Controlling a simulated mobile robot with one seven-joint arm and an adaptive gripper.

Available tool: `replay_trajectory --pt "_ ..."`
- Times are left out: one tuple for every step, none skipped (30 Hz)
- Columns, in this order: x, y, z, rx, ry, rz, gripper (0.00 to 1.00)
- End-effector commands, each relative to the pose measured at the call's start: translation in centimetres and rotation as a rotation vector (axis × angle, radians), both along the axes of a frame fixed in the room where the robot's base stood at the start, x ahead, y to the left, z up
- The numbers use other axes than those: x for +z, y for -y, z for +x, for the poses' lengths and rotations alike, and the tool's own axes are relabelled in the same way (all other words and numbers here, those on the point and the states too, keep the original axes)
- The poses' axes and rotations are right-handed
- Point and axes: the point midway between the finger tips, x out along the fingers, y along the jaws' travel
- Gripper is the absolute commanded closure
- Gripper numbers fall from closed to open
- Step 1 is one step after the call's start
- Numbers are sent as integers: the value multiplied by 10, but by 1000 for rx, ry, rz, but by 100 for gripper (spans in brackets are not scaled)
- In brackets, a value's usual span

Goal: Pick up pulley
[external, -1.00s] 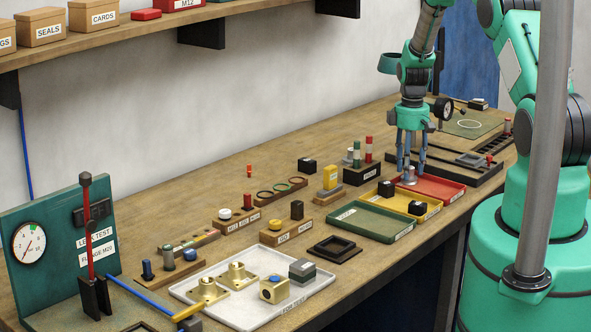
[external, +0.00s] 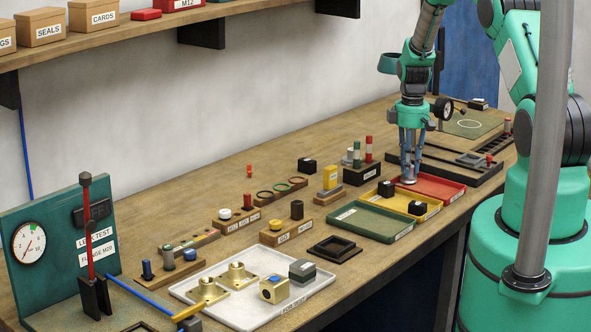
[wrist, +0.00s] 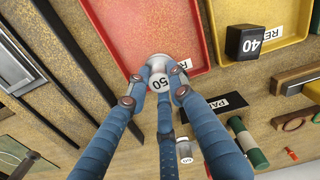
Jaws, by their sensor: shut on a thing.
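In the external view my gripper (external: 410,178) reaches down at the left corner of the red tray. The fingers hide most of the pulley there. I cannot tell whether it still touches the tray.
A yellow tray (external: 388,206) with black blocks and a green tray (external: 372,222) stand beside the red one. A holder with upright coloured cylinders (external: 361,174) is close on the left. A dark frame (external: 483,178) lies behind. A white tray (external: 240,318) holds brass parts.

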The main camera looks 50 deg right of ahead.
Motion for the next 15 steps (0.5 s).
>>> replay_trajectory --pt "4 1 1 0 3 -2 100" --pt "6 1 2 0 3 -2 100" --pt "9 1 2 0 3 -2 100" --pt "11 1 2 0 3 -2 100" --pt "14 1 2 0 3 -3 100" --pt "18 1 2 0 5 -4 100" --pt "22 1 2 0 5 -4 100" --pt "26 1 2 0 5 -5 100" --pt "31 1 2 0 5 -4 100" --pt "33 0 0 0 3 -2 100" --pt "32 -4 -5 0 1 -1 100" --pt "32 -7 -9 0 1 -1 100" --pt "32 -10 -13 0 1 -1 100" --pt "33 -13 -16 0 0 -1 100" --pt "34 -16 -21 0 1 -1 100"
